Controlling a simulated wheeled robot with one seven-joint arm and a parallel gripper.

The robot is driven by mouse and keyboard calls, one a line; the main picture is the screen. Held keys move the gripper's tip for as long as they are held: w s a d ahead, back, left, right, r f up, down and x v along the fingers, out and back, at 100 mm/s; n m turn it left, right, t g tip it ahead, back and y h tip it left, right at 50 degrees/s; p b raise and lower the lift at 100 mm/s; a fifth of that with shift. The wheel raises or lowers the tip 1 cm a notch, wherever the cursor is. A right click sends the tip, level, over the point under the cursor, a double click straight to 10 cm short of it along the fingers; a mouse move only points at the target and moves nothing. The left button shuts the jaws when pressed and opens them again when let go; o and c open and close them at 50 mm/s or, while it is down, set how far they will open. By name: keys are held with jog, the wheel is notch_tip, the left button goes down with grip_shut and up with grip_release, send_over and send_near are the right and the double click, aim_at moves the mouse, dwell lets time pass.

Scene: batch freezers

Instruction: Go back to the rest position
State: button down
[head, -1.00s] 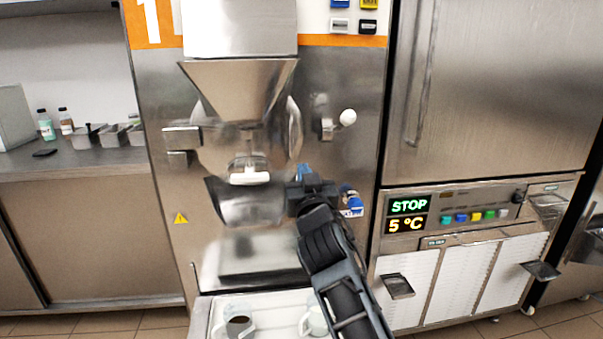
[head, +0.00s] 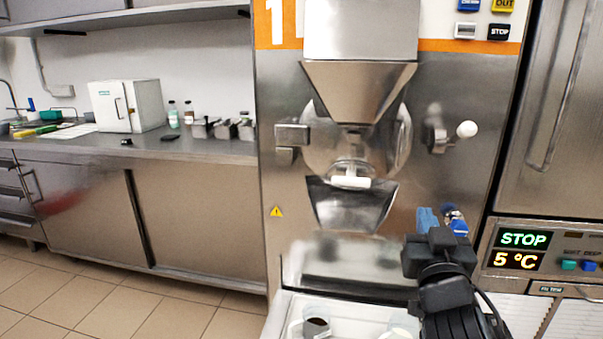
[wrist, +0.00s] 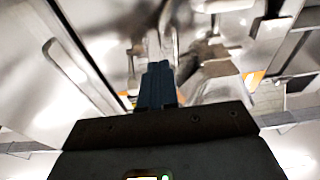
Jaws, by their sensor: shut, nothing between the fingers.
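My gripper (head: 428,219) is at the lower right in the head view, in front of the batch freezer's lower right side. Its blue fingers are shut with nothing between them. In the wrist view the blue fingers (wrist: 157,86) point up and are together. The batch freezer (head: 345,150) has a steel hopper, a round front door with a white handle, and a lever with a white knob (head: 467,129).
A white tray (head: 283,318) below the freezer holds a cup with dark contents (head: 316,324) and a pale cup (head: 404,326). A cabinet with a "STOP 5 °C" display (head: 522,250) stands at right. A counter (head: 200,148) with a white box runs left. Floor at lower left is clear.

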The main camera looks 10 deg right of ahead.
jog(key=s+a+f+n+g+y, duration=0.1)
jog(key=s+f+y, duration=0.1)
jog(key=s+f, duration=0.45)
jog(key=s+a+f+n+y, duration=0.15)
jog(key=s+f, duration=0.25)
jog(key=s, duration=0.5)
jog(key=s+a+f+n+g+y, duration=0.1)
jog(key=s+f+y, duration=0.1)
jog(key=s+f, duration=0.45)
jog(key=s+a+r+g+p, duration=0.1)
jog(key=s+r, duration=0.2)
jog(key=s, duration=0.9)
jog(key=s+a+r+g, duration=0.1)
jog(key=s+r, duration=0.1)
jog(key=s, duration=1)
jog(key=shift+a+r+p, duration=0.15)
jog(key=shift+r+p, duration=0.2)
jog(key=shift+r, duration=0.05)
